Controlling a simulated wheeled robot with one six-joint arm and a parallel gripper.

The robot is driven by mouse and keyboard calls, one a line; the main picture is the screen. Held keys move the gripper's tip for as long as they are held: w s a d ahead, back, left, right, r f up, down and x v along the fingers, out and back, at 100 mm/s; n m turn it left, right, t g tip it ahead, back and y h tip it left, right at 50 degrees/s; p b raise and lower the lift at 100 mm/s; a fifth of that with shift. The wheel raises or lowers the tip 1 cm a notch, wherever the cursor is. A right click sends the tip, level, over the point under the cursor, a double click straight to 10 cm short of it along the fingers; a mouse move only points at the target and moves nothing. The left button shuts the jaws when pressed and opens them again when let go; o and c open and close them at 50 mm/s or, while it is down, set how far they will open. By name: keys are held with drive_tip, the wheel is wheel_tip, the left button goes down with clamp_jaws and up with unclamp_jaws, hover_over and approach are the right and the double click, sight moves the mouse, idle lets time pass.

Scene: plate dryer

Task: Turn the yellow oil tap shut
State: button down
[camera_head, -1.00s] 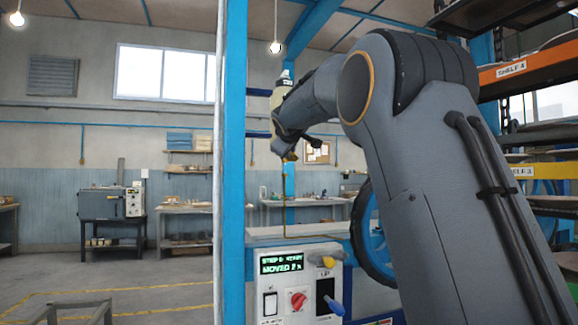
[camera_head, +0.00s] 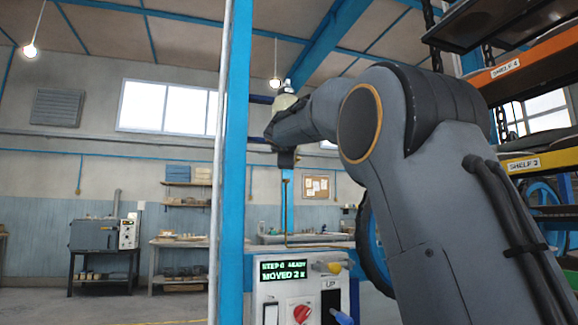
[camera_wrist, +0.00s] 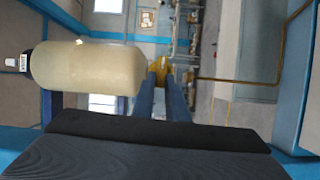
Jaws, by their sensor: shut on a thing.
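The yellow oil tap (camera_wrist: 160,68) shows in the wrist view, between the tips of my two dark fingers, beside the bottle. My gripper (camera_wrist: 159,76) is shut on it. In the head view my gripper (camera_head: 286,158) is at the end of the arm, just below the bottle, and the tap is hidden there. The cream oil bottle (camera_wrist: 88,68) with a dark cap lies across the left of the wrist view. It also shows in the head view (camera_head: 283,102), partly behind my arm. How far the tap is turned is not clear.
A thin brass pipe (camera_head: 285,220) runs down below the gripper. A blue post (camera_head: 235,160) stands just left of it. The control panel (camera_head: 290,292) with a lit display, a red knob and levers is below. Labelled shelves (camera_head: 525,72) are at right.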

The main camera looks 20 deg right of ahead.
drive_tip(key=shift+d+r+n+b, duration=0.1)
drive_tip(key=shift+n+b, duration=0.2)
drive_tip(key=shift+b, duration=0.1)
drive_tip(key=c, duration=2)
unclamp_jaws()
drive_tip(key=shift+o, duration=1.2)
drive_tip(key=shift+w+d, duration=0.15)
drive_tip(key=shift+d, duration=0.05)
drive_tip(key=shift+a, duration=0.2)
drive_tip(key=shift+a, duration=0.1)
drive_tip(key=b+v, duration=0.2)
drive_tip(key=v, duration=0.5)
drive_tip(key=shift+s+f, duration=0.2)
drive_tip(key=shift+s, duration=0.25)
drive_tip(key=shift+f, duration=0.1)
